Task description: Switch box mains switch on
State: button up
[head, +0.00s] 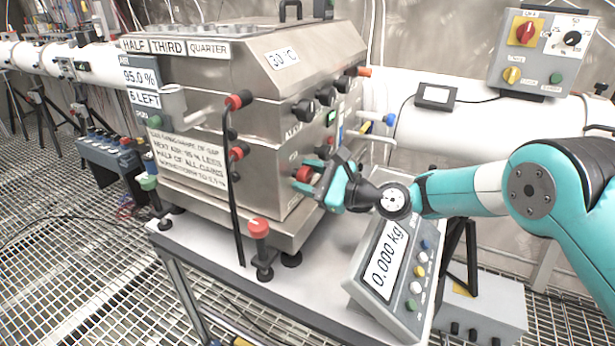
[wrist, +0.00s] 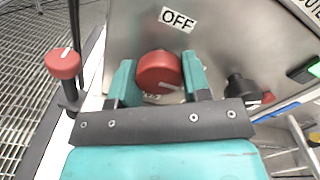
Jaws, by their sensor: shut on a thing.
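The steel switch box (head: 275,150) stands on a white-topped table. A red round knob with a white pointer line sits low on its side face, between my gripper's fingers; in the wrist view the red knob (wrist: 159,73) has an "OFF" label (wrist: 178,19) above it. The pointer line aims to the lower right, away from "OFF". A label below the knob is mostly hidden. My gripper (head: 318,182) is shut on the red knob, one teal finger on each side, as the wrist view (wrist: 158,85) also shows.
A grey scale (head: 392,270) reading 0.000 kg stands under my arm. A red-topped post (head: 259,229) is at the box's front corner. Black knobs (head: 326,96) line the box above my gripper. A control panel (head: 541,52) hangs at the upper right.

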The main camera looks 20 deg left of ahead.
jog(key=o, duration=0.9)
jog(key=d+b, duration=0.1)
jog(key=d, duration=0.4)
jog(key=s+d+b, duration=0.1)
jog(key=d, duration=0.5)
jog(key=d+b, duration=0.1)
jog(key=d, duration=0.5)
jog(key=shift+s+d+b, duration=0.15)
jog(key=shift+d+b, duration=0.1)
jog(key=shift+b, duration=0.05)
